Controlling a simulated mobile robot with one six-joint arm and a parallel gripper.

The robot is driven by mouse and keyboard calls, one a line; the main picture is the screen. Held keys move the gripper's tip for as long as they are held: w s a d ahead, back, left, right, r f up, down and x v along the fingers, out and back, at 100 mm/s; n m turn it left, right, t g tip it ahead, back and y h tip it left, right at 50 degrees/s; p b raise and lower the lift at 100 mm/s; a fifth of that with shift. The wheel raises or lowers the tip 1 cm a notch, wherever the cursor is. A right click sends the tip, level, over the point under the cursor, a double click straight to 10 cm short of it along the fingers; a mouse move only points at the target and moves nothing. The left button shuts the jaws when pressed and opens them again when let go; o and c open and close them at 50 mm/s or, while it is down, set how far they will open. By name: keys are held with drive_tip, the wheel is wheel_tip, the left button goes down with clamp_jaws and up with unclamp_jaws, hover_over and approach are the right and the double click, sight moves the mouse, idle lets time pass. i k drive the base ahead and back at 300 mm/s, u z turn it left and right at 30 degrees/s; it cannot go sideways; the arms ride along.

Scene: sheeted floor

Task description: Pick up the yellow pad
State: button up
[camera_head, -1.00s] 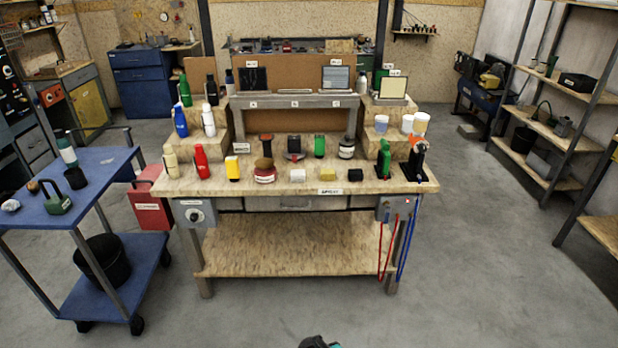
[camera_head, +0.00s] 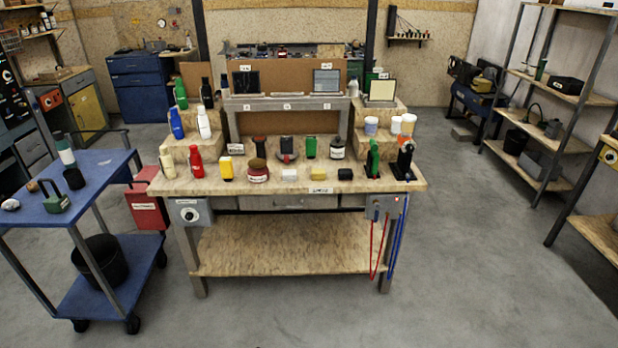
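A small yellow pad (camera_head: 318,173) lies flat near the front edge of the wooden workbench (camera_head: 290,232). A taller yellow container (camera_head: 226,167) stands further left on the same bench. A pale yellow panel (camera_head: 382,90) stands on the raised step at the back right. My gripper is not in view.
A blue cart (camera_head: 82,214) with several items stands at the left of the bench. Metal shelves (camera_head: 560,130) line the right side. The grey floor (camera_head: 470,270) in front and to the right is clear. Red and blue cables hang at the bench's front right.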

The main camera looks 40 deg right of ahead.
sight(318, 175)
drive_tip(key=z, duration=0.05)
drive_tip(key=i, duration=1)
drive_tip(key=u, duration=0.05)
